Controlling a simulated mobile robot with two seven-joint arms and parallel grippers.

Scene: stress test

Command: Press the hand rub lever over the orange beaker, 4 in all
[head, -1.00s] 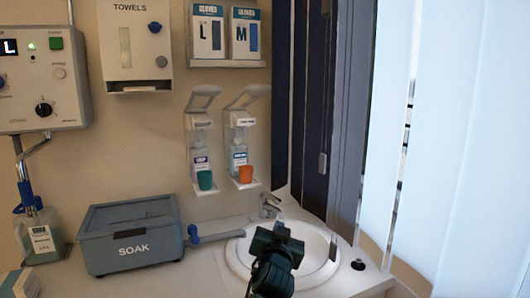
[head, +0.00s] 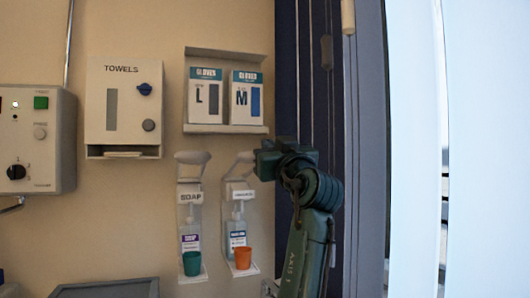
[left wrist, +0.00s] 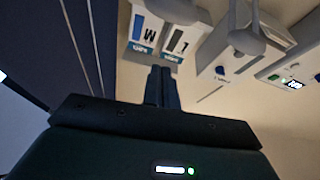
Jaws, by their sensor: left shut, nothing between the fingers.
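The hand rub dispenser (head: 238,212) hangs on the wall, right of the soap one. Its pale lever (head: 240,163) is raised at the top, its right end partly hidden behind my gripper. The orange beaker (head: 242,258) stands on the small shelf under it. My left gripper (head: 262,162) is shut and empty, at lever height just right of the lever; I cannot tell whether they touch. In the left wrist view, turned upside down, the shut fingers (left wrist: 161,87) show with the hand rub lever (left wrist: 174,10) beyond them at the top edge. My right gripper is not in view.
The soap dispenser (head: 189,215) with a teal beaker (head: 191,264) stands close on the left. A glove rack (head: 226,129) is above, a towel dispenser (head: 124,108) further left. Dark panels (head: 312,75) bound the right side.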

